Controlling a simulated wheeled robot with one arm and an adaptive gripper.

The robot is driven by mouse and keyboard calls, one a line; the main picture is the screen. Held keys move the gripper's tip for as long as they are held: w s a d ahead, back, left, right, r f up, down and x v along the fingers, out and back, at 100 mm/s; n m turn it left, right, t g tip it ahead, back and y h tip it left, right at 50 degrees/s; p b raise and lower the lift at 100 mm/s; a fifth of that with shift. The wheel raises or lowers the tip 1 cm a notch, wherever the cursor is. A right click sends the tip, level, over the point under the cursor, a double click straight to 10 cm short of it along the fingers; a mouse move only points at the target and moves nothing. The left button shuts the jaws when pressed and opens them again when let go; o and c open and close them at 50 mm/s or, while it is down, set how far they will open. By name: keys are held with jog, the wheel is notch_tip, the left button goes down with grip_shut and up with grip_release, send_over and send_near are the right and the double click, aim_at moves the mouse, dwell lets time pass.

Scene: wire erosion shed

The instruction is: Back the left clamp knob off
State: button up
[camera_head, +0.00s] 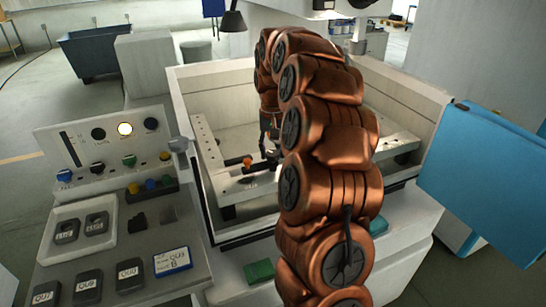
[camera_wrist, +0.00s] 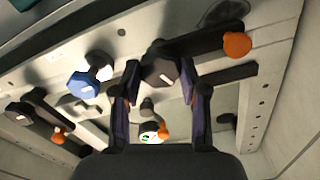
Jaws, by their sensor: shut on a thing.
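In the wrist view my gripper (camera_wrist: 160,76) has its two fingers on either side of a dark faceted clamp knob (camera_wrist: 158,68) with a small white mark. It is shut on this knob, which sits on a dark clamp bar (camera_wrist: 212,42) with an orange tip (camera_wrist: 237,45). A blue knob (camera_wrist: 80,86) stands apart to the left of the fingers. In the head view my arm hides most of the gripper, and the knob in it cannot be made out. An orange-tipped clamp part (camera_head: 247,162) shows on the pale frame beside the gripper.
The machine tank (camera_head: 222,75) has raised walls around the frame. A control panel (camera_head: 100,140) with knobs and a tray (camera_head: 60,250) of labelled blocks stand at left. A blue door (camera_head: 480,180) is at right. Other orange tips (camera_wrist: 58,137) lie low in the wrist view.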

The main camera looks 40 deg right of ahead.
aim_at(273, 153)
jog(key=n+b, duration=0.1)
jog(key=n, duration=0.4)
jog(key=shift+n+b, duration=0.3)
jog(key=shift+b, duration=0.1)
jog(key=n, duration=0.5)
jog(key=shift+n, duration=0.3)
jog(key=o, duration=1.1)
jog(key=shift+o, duration=0.2)
jog(key=shift+r, duration=0.1)
jog(key=shift+r, duration=3.7)
